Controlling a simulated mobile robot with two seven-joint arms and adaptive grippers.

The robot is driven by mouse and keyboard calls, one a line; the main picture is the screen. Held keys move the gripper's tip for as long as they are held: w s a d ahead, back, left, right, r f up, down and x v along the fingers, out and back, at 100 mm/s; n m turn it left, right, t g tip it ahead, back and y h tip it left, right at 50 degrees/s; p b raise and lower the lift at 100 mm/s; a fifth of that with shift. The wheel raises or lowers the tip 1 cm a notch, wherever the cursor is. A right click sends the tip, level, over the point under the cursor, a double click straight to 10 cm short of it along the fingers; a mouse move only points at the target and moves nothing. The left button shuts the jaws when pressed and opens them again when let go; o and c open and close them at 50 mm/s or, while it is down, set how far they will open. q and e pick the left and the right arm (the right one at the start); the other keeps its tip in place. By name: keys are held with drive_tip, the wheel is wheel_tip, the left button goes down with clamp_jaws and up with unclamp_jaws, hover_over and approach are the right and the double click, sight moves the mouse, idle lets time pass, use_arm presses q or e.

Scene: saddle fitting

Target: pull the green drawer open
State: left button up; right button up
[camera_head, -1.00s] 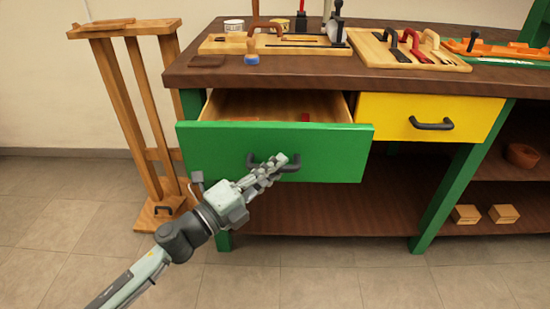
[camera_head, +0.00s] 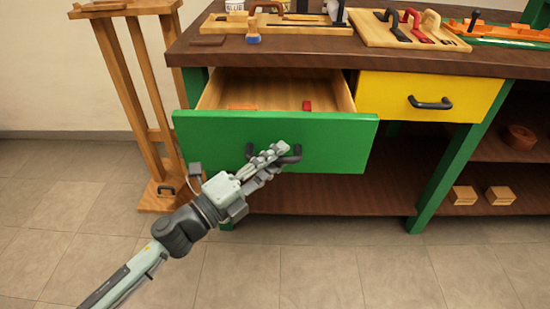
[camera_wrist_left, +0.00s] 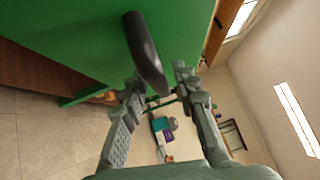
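The green drawer (camera_head: 215,140) is pulled part way out under the left end of the workbench. Its inside (camera_head: 270,92) shows from above. Its dark handle (camera_head: 293,157) is on the front and also shows in the left wrist view (camera_wrist_left: 145,50). My left gripper (camera_head: 275,155) is at the handle, with a finger on each side of it in the left wrist view (camera_wrist_left: 160,80). The fingers look closed around the handle, though their contact is partly hidden. My right gripper is in neither view.
A small red item (camera_head: 307,105) lies in the drawer. A closed yellow drawer (camera_head: 385,95) is to the right. The benchtop (camera_head: 300,55) holds wooden boards and tools. A wooden stand (camera_head: 155,100) is close on the left. The floor (camera_head: 310,275) in front is clear.

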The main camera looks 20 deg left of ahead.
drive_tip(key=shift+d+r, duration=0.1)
use_arm(q)
drive_tip(key=shift+s, duration=0.1)
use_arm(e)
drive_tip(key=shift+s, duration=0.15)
use_arm(q)
drive_tip(key=v, duration=1.1)
drive_tip(key=shift+s+a, duration=0.25)
drive_tip(key=shift+s, duration=0.05)
drive_tip(key=shift+f, duration=0.1)
drive_tip(key=w+a+f+n+g+y, duration=0.35)
drive_tip(key=a+f+n+y, duration=0.85)
drive_tip(key=n, duration=0.4)
drive_tip(key=s+d+f+n+g, duration=0.2)
drive_tip(key=s+f+n+g, duration=0.2)
drive_tip(key=f, duration=0.4)
drive_tip(key=s+d+f+n+g+h+p, duration=0.1)
drive_tip(key=s+d+f+n+g, duration=0.2)
drive_tip(key=s+f+g, duration=0.3)
wheel_tip(320, 180, down, 3)
drive_tip(key=shift+s+d+r+n, duration=0.1)
drive_tip(key=shift+s+d+n, duration=0.25)
drive_tip(key=shift+s, duration=0.85)
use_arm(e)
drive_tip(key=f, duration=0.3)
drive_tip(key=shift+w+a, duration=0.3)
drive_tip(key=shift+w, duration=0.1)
